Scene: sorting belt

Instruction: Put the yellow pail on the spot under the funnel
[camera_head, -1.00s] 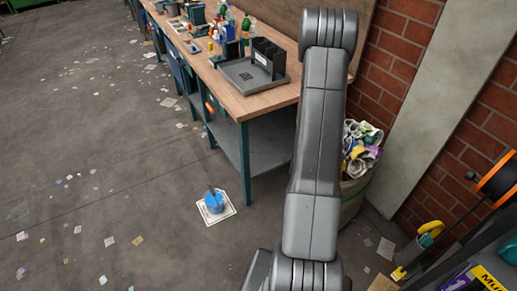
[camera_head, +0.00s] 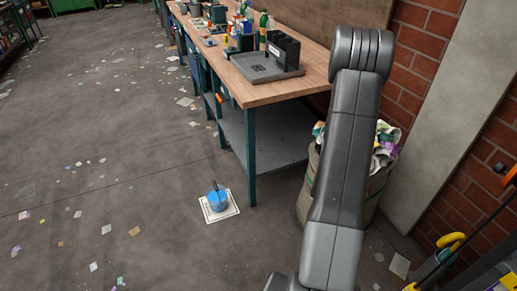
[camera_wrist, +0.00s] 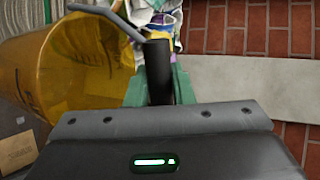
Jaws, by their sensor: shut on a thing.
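The yellow pail (camera_wrist: 85,65) fills the left of the wrist view, see-through and lying tilted in the picture, with dark marks on its wall. My gripper (camera_wrist: 160,88) has green fingers closed on the dark grip (camera_wrist: 157,65) of the pail's grey wire handle. Part of the pail is cut off by the picture edge. In the head view neither the yellow pail nor my gripper shows, only my arm. No funnel can be made out.
A wooden workbench (camera_head: 250,92) with a grey tray (camera_head: 262,70) and bottles stands beyond the blue pail. A bin of crumpled waste (camera_head: 312,190) stands beside my arm, near a brick wall (camera_head: 419,65). The floor at left is open, with scattered paper scraps.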

